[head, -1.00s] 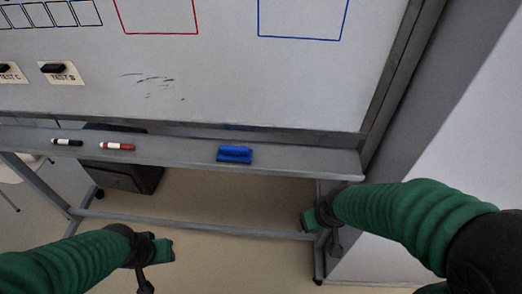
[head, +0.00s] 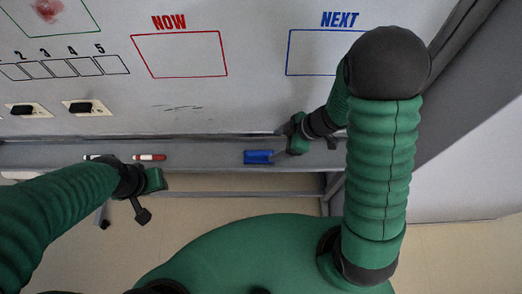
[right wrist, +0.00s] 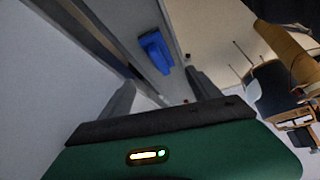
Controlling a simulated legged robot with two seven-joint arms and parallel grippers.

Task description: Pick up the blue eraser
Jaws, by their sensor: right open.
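A red-and-white marker (head: 150,157) lies on the tray left of the eraser. Another marker (head: 92,157) is partly hidden by my left arm. The whiteboard (head: 250,100) rises behind the tray. In the right wrist view a chair (right wrist: 275,90) stands at the right.

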